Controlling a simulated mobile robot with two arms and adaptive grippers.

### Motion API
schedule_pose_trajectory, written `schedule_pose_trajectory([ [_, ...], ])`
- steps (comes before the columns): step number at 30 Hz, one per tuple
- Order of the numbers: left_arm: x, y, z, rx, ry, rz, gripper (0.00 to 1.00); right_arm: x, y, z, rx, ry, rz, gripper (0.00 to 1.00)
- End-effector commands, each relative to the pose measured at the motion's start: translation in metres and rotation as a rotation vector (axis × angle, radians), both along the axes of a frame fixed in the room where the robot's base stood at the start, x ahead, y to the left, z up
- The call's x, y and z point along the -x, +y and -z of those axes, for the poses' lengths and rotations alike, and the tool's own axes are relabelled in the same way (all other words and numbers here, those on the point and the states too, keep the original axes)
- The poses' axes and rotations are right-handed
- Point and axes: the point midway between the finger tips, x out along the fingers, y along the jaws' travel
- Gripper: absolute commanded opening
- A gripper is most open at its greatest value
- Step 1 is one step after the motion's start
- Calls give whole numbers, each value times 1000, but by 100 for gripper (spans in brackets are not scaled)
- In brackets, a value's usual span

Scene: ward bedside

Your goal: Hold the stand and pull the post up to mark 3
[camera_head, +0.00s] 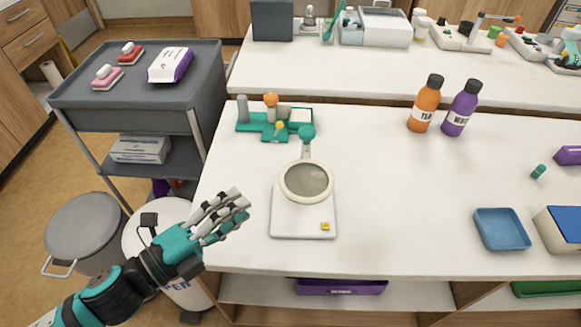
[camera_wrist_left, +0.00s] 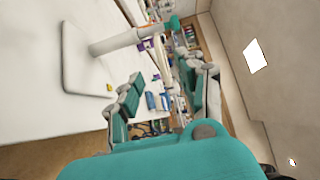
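The stand (camera_head: 288,224) has a flat white base with a small yellow square at its front right corner. In the left wrist view the base (camera_wrist_left: 72,75) and the pale post (camera_wrist_left: 115,42) show. The post's marks cannot be read. My left gripper (camera_head: 236,212) is open and empty, left of the base and apart from it, at the table's front left edge. Its spread fingers also show in the left wrist view (camera_wrist_left: 163,92). My right gripper is not in view.
A teal tool rack (camera_head: 252,126) stands behind the stand. Orange (camera_head: 425,104) and purple (camera_head: 461,109) bottles stand at the back right. A blue tray (camera_head: 502,229) lies at the right. The table between stand and tray is clear. A grey cart (camera_head: 125,95) stands at the left.

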Motion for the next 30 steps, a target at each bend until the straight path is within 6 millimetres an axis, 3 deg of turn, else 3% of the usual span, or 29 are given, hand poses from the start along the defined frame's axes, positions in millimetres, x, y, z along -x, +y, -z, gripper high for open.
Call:
schedule_pose_trajectory([
  [1, -5, -5, -4, 0, -6, 2, 38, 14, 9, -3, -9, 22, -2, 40],
  [4, -15, -13, -4, 2, -4, -1, 38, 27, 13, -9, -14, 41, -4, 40],
  [8, -27, -27, -5, 1, -5, 1, 38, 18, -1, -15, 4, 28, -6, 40],
  [12, -44, -43, -5, 1, -3, 0, 38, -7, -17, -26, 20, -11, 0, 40],
  [16, -62, -61, -5, 2, -2, -1, 38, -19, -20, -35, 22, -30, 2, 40],
  [24, -95, -95, -3, 0, 0, 1, 38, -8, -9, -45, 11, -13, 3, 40],
  [30, -106, -106, -2, -1, 1, 1, 38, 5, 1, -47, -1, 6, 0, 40],
])
